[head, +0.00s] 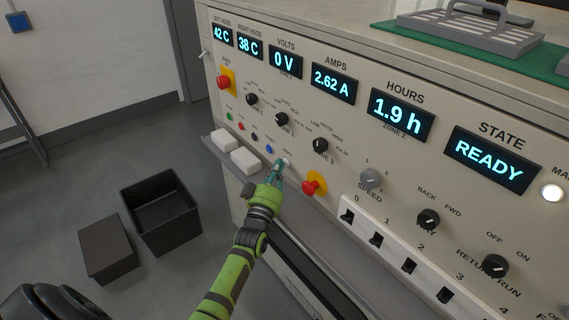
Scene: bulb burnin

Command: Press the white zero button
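The white zero button (286,161) appears to be the pale button at the right end of a row of small coloured buttons on the panel; its label is too small to read. My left gripper (278,171), on the green arm, is right at this button and partly covers it. I cannot tell whether the fingertips touch it. The fingers are small here, and their opening is unclear. My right gripper is not in view.
Green, red, black and blue buttons (269,148) line up to the left. A red emergency knob (313,184) sits close on the right. Two white blocks (245,160) rest on the ledge below. The state display (490,160) reads READY; volts reads 0 V.

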